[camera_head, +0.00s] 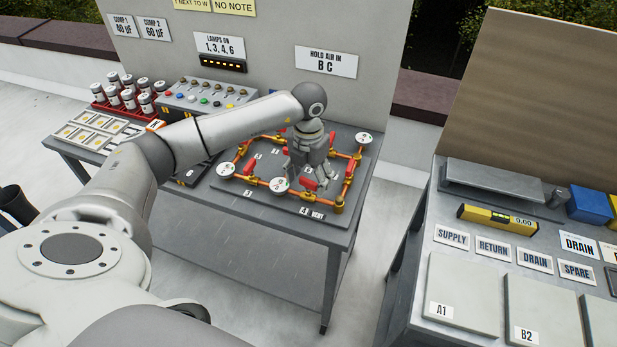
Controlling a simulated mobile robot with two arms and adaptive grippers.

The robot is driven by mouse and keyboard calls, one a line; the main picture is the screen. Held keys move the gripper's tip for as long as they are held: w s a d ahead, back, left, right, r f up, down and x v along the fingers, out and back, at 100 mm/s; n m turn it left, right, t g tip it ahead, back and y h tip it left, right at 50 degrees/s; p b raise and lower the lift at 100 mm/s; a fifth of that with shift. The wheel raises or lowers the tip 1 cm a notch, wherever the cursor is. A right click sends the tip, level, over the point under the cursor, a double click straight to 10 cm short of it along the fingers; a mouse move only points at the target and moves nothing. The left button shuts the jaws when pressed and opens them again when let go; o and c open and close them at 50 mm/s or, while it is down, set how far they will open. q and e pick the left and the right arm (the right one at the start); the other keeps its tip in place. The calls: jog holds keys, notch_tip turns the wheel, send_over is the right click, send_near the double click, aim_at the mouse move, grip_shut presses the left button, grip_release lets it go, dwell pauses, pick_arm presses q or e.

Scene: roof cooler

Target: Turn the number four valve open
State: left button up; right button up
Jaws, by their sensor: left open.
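A copper pipe loop with brass fittings, red valve handles and white round gauges lies on a grey board (268,204) at the right end of the left table. My left gripper (305,182) points down over the middle right of the loop, open, close to a red valve handle (310,184). I cannot tell whether it touches the handle. Other red handles show at the loop's right side (351,166) and front (251,178). My right gripper is not in view.
A switch panel (208,97) and a red rack of capacitors (125,108) stand left of the loop. An upright grey panel with signs (327,62) rises behind. A second table with plates (464,290), labels and a yellow level (497,219) stands right, across a gap.

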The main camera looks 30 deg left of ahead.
aim_at(308, 180)
pick_arm(q)
notch_tip(308, 180, up, 12)
dwell(0.6)
dwell(0.4)
